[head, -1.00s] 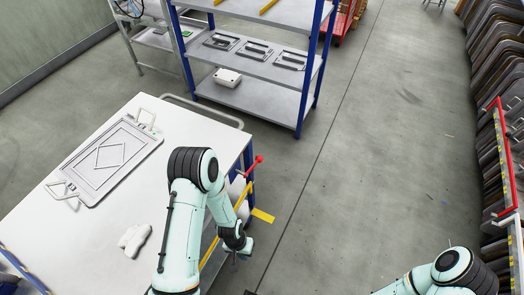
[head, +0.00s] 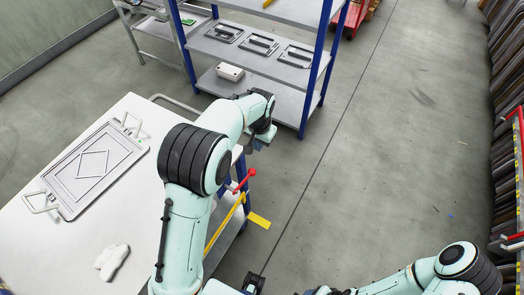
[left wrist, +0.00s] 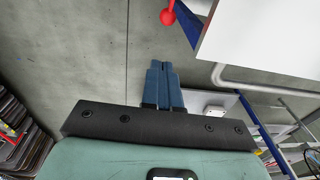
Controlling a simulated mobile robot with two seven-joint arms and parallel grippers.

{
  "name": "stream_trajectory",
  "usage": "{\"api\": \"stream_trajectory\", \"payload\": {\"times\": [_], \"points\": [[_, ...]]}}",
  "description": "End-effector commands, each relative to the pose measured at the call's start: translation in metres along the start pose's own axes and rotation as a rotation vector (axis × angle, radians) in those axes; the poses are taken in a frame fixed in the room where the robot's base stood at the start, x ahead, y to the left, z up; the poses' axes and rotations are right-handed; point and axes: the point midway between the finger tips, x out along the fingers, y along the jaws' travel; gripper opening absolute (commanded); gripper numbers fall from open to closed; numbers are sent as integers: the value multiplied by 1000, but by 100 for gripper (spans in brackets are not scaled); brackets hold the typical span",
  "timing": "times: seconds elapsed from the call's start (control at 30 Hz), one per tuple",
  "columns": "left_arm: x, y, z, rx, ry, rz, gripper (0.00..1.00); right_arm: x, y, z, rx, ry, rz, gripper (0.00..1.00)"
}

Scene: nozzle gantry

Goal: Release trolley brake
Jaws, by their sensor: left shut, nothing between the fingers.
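The trolley (head: 150,190) with a white top stands at the left in the head view. A red lever with a ball end (head: 244,180) sticks out from its right side, above a yellow bar (head: 226,222) and a yellow plate (head: 259,221). My left gripper (head: 261,144) is beyond the ball, apart from it and empty. In the left wrist view its blue fingers (left wrist: 163,66) are shut together, and the red ball (left wrist: 168,17) shows past their tips beside the white top. My right arm shows at the lower right, its gripper not identifiable.
A framed panel with handles (head: 95,165) and a white lumpy object (head: 112,262) lie on the trolley top. A blue-post shelf (head: 265,95) with trays and a white box (head: 230,72) stands behind. Open floor lies right of the trolley. Racked panels line the right edge.

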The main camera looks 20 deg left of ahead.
Motion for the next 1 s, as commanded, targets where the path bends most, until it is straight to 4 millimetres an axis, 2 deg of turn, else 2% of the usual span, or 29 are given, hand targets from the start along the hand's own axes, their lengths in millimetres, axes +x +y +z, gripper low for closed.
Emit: {"api": "stream_trajectory", "payload": {"times": [0.43, 0.57, 0.67, 1.0], "points": [[2, 0, 0, -1, -1, 0, 0, 0, 0, 1, 1, -2, 1, 59], [11, 0, 1, -1, -5, 0, 0, 1, 1, 1, 1, -2, 1, 59], [27, 0, 2, -2, -6, -1, 0, 3, 2, 1, 1, -2, 1, 59], [99, 0, 2, -1, -6, -1, 0, 8, 4, 3, 2, -5, 2, 59]]}}
